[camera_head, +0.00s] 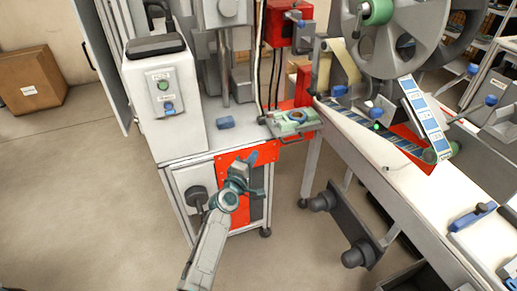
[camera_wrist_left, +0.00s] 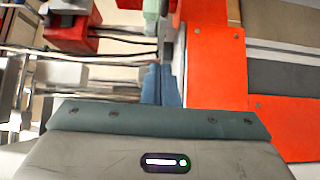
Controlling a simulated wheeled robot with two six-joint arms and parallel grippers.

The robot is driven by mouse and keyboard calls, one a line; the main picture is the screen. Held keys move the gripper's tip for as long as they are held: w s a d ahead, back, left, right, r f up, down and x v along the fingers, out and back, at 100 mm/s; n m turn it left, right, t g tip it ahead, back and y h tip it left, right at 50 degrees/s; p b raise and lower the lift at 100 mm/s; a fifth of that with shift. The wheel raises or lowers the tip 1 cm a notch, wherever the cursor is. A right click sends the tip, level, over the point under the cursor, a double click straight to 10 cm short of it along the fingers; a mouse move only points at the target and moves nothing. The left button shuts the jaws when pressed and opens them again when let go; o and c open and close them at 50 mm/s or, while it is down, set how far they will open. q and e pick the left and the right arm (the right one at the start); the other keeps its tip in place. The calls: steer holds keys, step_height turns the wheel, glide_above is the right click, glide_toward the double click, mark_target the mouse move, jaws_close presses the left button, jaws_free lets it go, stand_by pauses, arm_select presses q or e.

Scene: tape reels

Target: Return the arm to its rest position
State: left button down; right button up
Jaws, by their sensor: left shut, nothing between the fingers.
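My left arm (camera_head: 208,250) reaches up from the lower edge of the head view, in front of the white machine cabinet. My left gripper (camera_head: 253,160) is at the arm's upper end, before the cabinet's red panel (camera_head: 225,160). It is shut and empty. In the left wrist view, the grey gripper body fills the bottom, and the blue fingers (camera_wrist_left: 161,86) point up the picture beside a red panel (camera_wrist_left: 215,65). My right gripper is not in view.
A blue block (camera_head: 225,122) lies on the cabinet top. A green fixture (camera_head: 292,120) stands right of it. A conveyor table (camera_head: 390,170) with large tape reels (camera_head: 405,35) above it is at the right. A cardboard box (camera_head: 30,80) sits at left; the floor there is clear.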

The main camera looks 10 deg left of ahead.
arm_select(q)
steer(key=s, duration=0.2)
steer(key=shift+s+a, duration=0.35)
steer(key=shift+s, duration=0.05)
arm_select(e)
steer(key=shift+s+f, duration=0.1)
